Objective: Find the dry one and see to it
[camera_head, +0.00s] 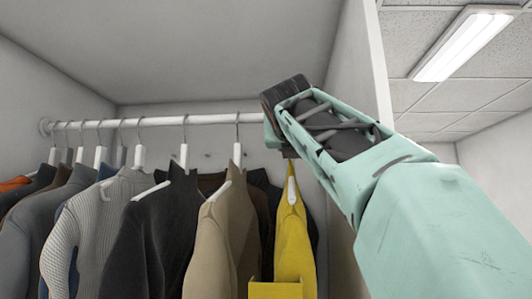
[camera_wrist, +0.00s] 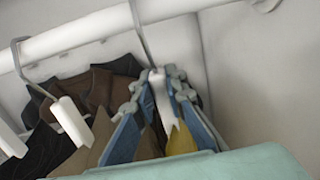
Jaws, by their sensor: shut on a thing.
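Several garments hang on white hangers from a white rail (camera_head: 160,122). A yellow garment (camera_head: 292,235) hangs at the right end of the row. It also shows in the wrist view (camera_wrist: 181,140). My gripper (camera_wrist: 157,100) is shut on the white neck of its hanger (camera_wrist: 162,108), just below the metal hook (camera_wrist: 138,30). The hook still sits over the rail. In the head view my arm hides the hook and most of the grip. To the left hang a tan garment (camera_head: 212,245) and a black garment (camera_head: 145,240). I cannot tell which is dry.
A grey ribbed garment (camera_head: 95,225) and darker ones crowd the rail's left side. A brown garment (camera_wrist: 95,100) hangs close beside my fingers. The wardrobe's right wall (camera_head: 350,90) stands close to my arm. Space below the garments is out of view.

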